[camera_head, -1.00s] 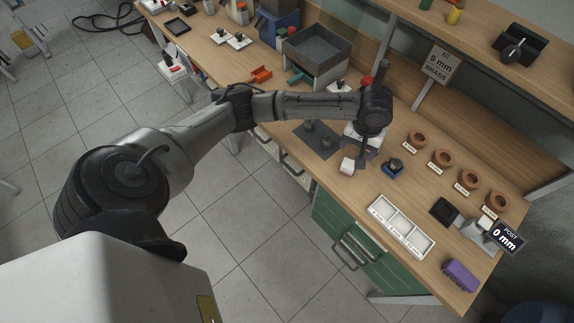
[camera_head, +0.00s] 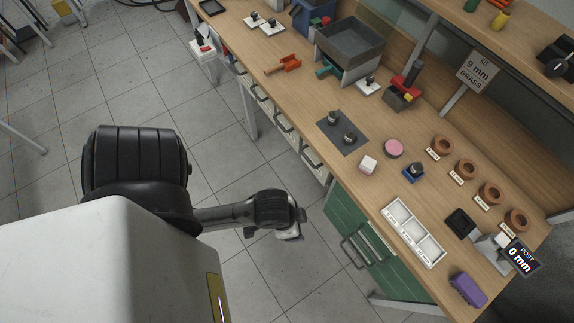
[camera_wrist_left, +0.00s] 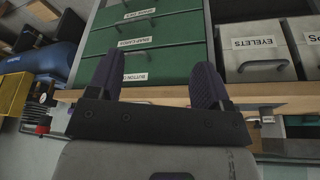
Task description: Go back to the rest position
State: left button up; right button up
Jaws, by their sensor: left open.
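My left arm is folded back beside my body in the head view, off the bench. My left gripper (camera_head: 292,232) is over the tiled floor, in front of the bench's front edge; its fingers are hard to make out there. In the left wrist view my left gripper (camera_wrist_left: 158,85) shows two dark fingers spread apart, with nothing between them. They point toward the green drawers (camera_wrist_left: 140,35), labelled drawer fronts of the bench. My right gripper is in neither view.
The wooden bench (camera_head: 290,85) runs diagonally. The floor (camera_head: 250,175) around my gripper is clear.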

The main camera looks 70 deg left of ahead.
pick_arm(q)
jog(key=shift+s+a+r, duration=0.1)
jog(key=shift+s+a, duration=0.4)
jog(key=shift+s, duration=0.35)
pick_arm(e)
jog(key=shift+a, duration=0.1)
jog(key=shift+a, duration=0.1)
pick_arm(q)
jog(key=shift+r, duration=0.15)
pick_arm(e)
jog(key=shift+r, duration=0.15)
